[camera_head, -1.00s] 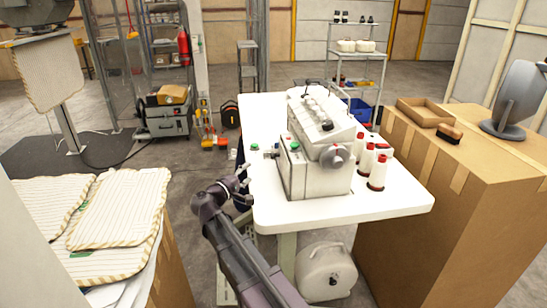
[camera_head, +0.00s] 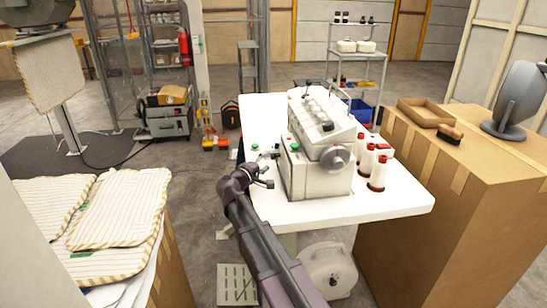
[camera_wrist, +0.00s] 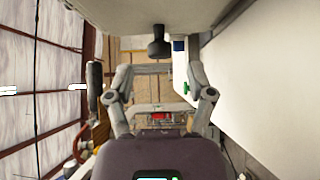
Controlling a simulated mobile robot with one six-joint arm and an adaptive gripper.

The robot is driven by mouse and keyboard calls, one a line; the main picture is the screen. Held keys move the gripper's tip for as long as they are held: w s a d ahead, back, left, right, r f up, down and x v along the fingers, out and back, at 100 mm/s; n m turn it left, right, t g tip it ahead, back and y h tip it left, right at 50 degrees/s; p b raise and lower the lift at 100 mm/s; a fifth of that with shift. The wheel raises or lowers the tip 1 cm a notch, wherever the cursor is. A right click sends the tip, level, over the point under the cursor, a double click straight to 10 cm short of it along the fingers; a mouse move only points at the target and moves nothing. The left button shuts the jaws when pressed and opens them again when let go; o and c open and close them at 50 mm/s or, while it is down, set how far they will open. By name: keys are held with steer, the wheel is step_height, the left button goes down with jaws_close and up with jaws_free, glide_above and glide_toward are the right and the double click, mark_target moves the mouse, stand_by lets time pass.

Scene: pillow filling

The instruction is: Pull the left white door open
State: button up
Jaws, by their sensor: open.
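The white machine (camera_head: 315,180) stands on the white table (camera_head: 395,200). In the wrist view a pale face (camera_wrist: 215,12), apparently the machine's left side, fills the top, with a black knob (camera_wrist: 158,42) sticking out from it. I cannot make out the outline of a left white door. My gripper (camera_head: 266,172) is at the left of the machine, by the table's left edge. In the wrist view its two fingers (camera_wrist: 160,95) are apart with nothing between them, and the knob is ahead of them, roughly centred.
A small green button (camera_head: 255,147) sits on the table left of the machine. Thread spools (camera_head: 377,172) stand at the machine's right. A cardboard box (camera_head: 470,180) is at the right, and striped pillow covers (camera_head: 120,205) lie at the left. Open floor lies left of the table.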

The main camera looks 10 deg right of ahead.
mark_target(273, 156)
steer(key=shift+x, duration=2.2)
jaws_close()
